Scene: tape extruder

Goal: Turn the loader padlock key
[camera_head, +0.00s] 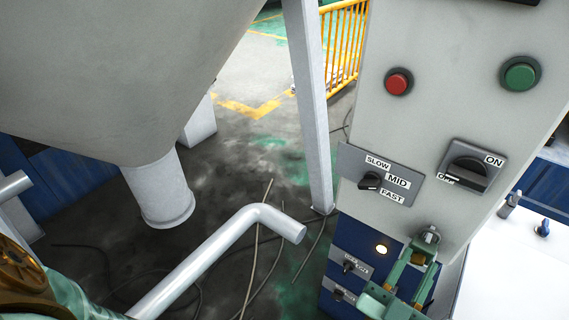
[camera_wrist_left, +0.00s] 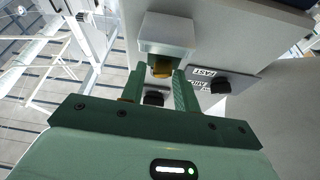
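My left gripper (camera_head: 424,251) is green and reaches up toward a small grey metal fitting (camera_head: 430,235) at the lower edge of the pale control panel. In the left wrist view my left gripper's two fingers (camera_wrist_left: 160,82) stand apart. A brass-coloured piece (camera_wrist_left: 161,70) under a white block (camera_wrist_left: 166,35) shows between the fingertips; it may be the padlock or its key. I cannot tell whether the fingers touch it. The key's shape and angle are not clear. My right gripper is not in view.
The panel carries a red button (camera_head: 398,82), a green button (camera_head: 520,74), an ON/OFF switch (camera_head: 468,171) and a SLOW/MID/FAST knob (camera_head: 370,181). A lit lamp (camera_head: 382,249) is beside the gripper. A bent pipe (camera_head: 220,248) and grey post (camera_head: 311,110) stand left.

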